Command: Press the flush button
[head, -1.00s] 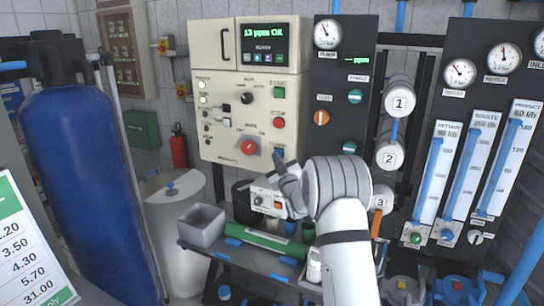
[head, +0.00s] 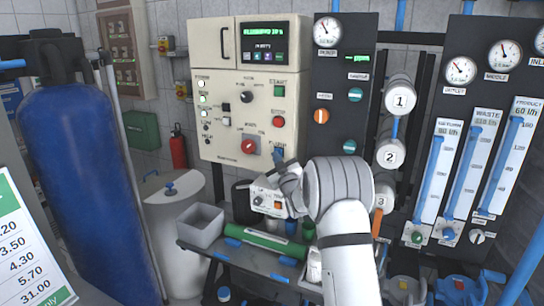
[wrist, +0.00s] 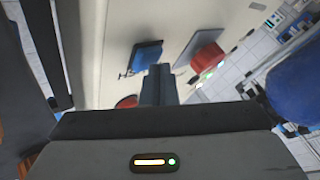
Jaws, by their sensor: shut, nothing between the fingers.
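The blue flush button (wrist: 146,55) shows in the wrist view just beyond my fingertips, on the cream control panel (head: 225,120). The panel's display (head: 263,42) shows green text that seems to read flushing with a seconds count.
Near the flush button are a red stop button (head: 278,121), a green start button (head: 279,90) and a red rotary switch (head: 249,146).

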